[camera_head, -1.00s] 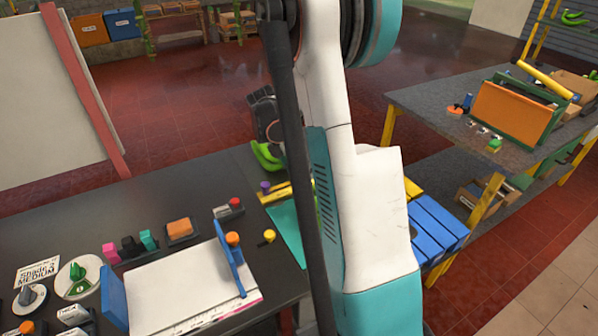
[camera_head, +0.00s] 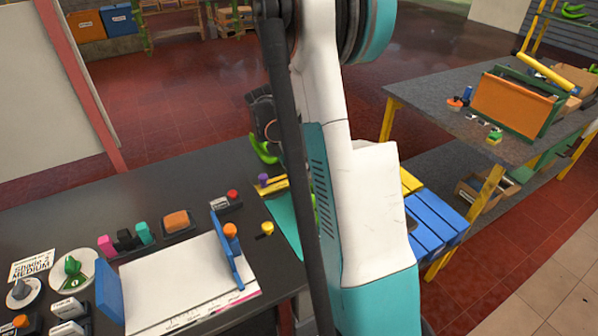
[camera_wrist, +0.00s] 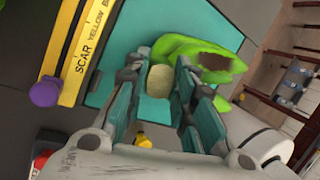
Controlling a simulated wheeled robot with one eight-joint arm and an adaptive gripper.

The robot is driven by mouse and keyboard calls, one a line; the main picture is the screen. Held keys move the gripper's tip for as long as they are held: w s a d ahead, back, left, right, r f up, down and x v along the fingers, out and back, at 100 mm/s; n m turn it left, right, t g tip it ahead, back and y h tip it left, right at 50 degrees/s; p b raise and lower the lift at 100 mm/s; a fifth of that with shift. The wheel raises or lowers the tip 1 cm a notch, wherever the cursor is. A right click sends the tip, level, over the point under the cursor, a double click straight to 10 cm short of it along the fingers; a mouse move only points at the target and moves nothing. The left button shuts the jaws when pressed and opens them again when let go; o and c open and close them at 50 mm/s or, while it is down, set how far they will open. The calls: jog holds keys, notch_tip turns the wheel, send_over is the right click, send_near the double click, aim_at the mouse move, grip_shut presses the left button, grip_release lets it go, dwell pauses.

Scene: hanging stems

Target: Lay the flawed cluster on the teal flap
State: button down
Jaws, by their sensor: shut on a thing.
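My gripper (camera_wrist: 160,88) is shut on a bright green banana cluster (camera_wrist: 185,50) in the wrist view. A pale round cut end shows between the fingers, and a dark brown patch marks the green skin. The cluster is over the teal flap (camera_wrist: 185,15); whether they touch I cannot tell. My fingertips are hidden there by the arm.
A yellow scale bar (camera_wrist: 72,50) marked "SCAR" with a purple knob (camera_wrist: 45,91) borders the flap. Blue slats (camera_head: 435,230) and a grey table (camera_head: 440,105) stand right.

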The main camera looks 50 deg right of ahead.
jog(key=shift+f, duration=0.15)
jog(key=c, duration=1.3)
grip_release()
jog(key=v, duration=1.2)
